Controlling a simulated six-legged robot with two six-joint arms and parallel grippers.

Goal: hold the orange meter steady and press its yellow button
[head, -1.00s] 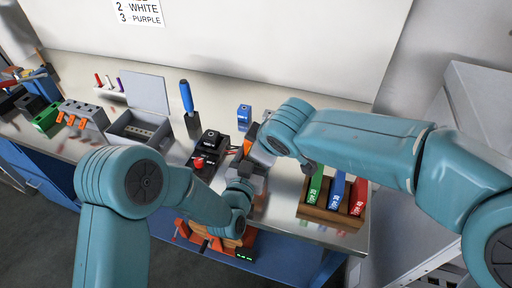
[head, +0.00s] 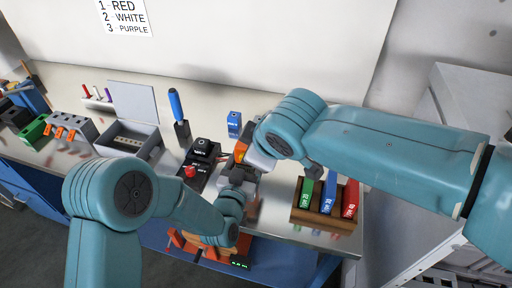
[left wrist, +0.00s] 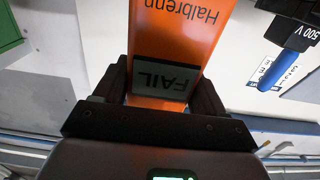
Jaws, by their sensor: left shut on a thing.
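The orange meter (head: 240,151) shows as a small orange patch in the middle of the head view, partly hidden by my arms. In the left wrist view the orange meter (left wrist: 168,50) fills the top centre, with upside-down lettering and a grey screen (left wrist: 160,78) reading FAIL. My left gripper (left wrist: 160,95) is shut on the meter, one dark finger on each side. In the head view my left gripper (head: 238,178) is just below the orange patch. My right arm reaches in from the right, its wrist end close to the meter; its fingertips are hidden. The yellow button is not visible.
A black box with a red knob (head: 190,171) stands left of the meter. A blue block (head: 234,124) is behind it. A wooden rack (head: 311,217) with green, blue and red blocks is right. A grey open box (head: 123,144) and blue-handled tool (head: 176,104) stand left.

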